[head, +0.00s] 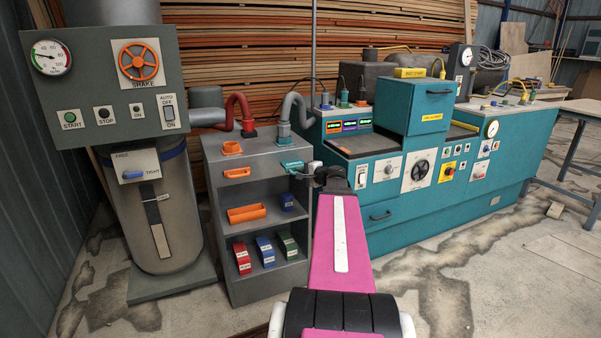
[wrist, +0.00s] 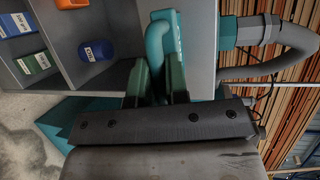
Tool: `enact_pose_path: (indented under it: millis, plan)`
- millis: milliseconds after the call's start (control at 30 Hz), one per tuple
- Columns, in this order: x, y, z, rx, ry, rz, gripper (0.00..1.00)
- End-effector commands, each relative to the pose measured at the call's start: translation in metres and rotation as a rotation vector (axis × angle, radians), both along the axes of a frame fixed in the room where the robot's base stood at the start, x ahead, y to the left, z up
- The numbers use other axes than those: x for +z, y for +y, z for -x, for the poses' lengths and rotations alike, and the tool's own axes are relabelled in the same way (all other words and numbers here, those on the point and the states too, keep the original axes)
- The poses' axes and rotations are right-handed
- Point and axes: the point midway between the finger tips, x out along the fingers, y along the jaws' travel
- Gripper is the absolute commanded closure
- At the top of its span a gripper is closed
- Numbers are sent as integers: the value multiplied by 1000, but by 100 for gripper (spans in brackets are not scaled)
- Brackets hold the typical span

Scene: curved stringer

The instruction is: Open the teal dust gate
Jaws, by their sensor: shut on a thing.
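The teal dust gate (head: 291,166) is at the upper right of the grey shelf cabinet, beside the teal machine. In the wrist view its teal handle (wrist: 157,42) is a rounded loop on the cabinet's grey face, next to a teal plate with lettering. My gripper (head: 308,171) reaches it from the right. In the wrist view the two dark green fingers of my gripper (wrist: 162,75) are shut on the handle. Part of the handle is hidden between the fingers. How far the gate is drawn out I cannot tell.
A grey hose (head: 291,103) meets a teal collar above the gate. The teal machine (head: 415,200) stands close on the right. Open floor lies in front.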

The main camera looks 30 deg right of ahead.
Motion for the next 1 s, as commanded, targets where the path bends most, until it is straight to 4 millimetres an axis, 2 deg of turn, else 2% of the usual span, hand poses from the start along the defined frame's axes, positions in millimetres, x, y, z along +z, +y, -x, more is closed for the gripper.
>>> enact_pose_path:
  millis: [33, 67, 100, 133, 400, 533, 1000]
  plan:
    - [0, 0, 0, 0, 0, 0, 100]
    - [0, -1, -1, 0, 0, 0, 79]
    - [0, -1, -1, 0, 0, 0, 66]
    - [0, -1, -1, 0, 0, 0, 61]
    - [0, 0, 0, 0, 0, 0, 61]
    - [2, -3, 8, -2, 0, 0, 61]
    - [17, -31, 82, -3, 0, 1, 61]
